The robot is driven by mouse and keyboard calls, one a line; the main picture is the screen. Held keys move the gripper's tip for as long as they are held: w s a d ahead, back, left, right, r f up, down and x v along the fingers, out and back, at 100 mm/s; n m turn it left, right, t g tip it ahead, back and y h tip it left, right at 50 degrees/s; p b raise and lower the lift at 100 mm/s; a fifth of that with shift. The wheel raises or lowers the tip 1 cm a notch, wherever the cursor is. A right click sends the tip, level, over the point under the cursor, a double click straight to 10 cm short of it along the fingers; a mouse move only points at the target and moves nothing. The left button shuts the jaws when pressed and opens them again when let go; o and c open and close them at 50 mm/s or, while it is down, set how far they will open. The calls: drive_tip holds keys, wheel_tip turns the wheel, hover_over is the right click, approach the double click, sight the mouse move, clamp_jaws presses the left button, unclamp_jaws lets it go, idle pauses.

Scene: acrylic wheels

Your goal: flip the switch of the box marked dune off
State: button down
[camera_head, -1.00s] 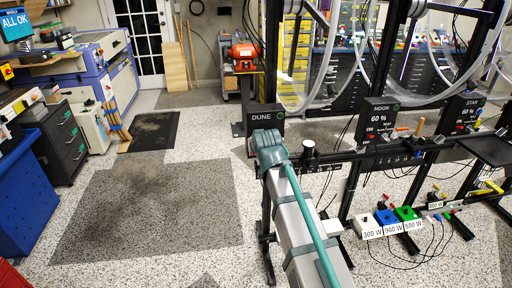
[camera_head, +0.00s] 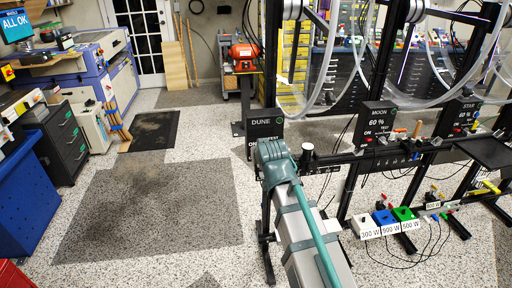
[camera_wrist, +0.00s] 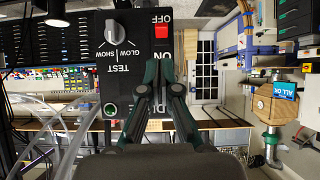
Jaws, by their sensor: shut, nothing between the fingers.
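The black box marked DUNE (camera_head: 265,127) stands left of the boxes marked MOON and STAR in the head view. My arm covers much of its lower front. In the wrist view the box front (camera_wrist: 122,65) appears upside down. It carries a red switch (camera_wrist: 162,33) beside the word OFF, a grey knob (camera_wrist: 117,31) and a green-ringed button (camera_wrist: 110,110). My gripper (camera_wrist: 161,68) is shut and empty in front of the box, its fingertips just below the red switch in the picture. Contact cannot be told. The fingers hide part of the name and the switch's other label.
The MOON box (camera_head: 377,122) and STAR box (camera_head: 464,112) stand to the right along the same rail. Clear curved wheels (camera_head: 345,90) rise behind them. Coloured wattage blocks (camera_head: 384,217) and cables lie low at right. The floor left of my arm is open.

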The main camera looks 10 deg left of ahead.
drive_tip(key=v, duration=0.2)
drive_tip(key=shift+s+d+p, duration=0.15)
drive_tip(key=shift+s+p, duration=0.25)
drive_tip(key=shift+s, duration=0.05)
drive_tip(key=s+d+f+g+h, duration=0.1)
drive_tip(key=s+d+f+g, duration=0.3)
drive_tip(key=f, duration=0.9)
drive_tip(key=s+d+f+g+h, duration=0.15)
drive_tip(key=s+d+f, duration=0.25)
drive_tip(key=s+f, duration=0.55)
drive_tip(key=s+d+f+g+h, duration=0.1)
drive_tip(key=s+d+f+g, duration=0.3)
drive_tip(key=f, duration=1.1)
drive_tip(key=s+d+f+m+g, duration=0.1)
drive_tip(key=s+d+f+g, duration=0.1)
drive_tip(key=s+f, duration=0.4)
drive_tip(key=s+d+f+m+g, duration=0.1)
drive_tip(key=s+d+f+g, duration=0.2)
drive_tip(key=s, duration=1.1)
drive_tip(key=s+d+f+m+g, duration=0.1)
drive_tip(key=s+d+f+g, duration=0.2)
drive_tip(key=s+d+f, duration=0.3)
drive_tip(key=x, duration=0.6)
drive_tip(key=shift+s, duration=0.45)
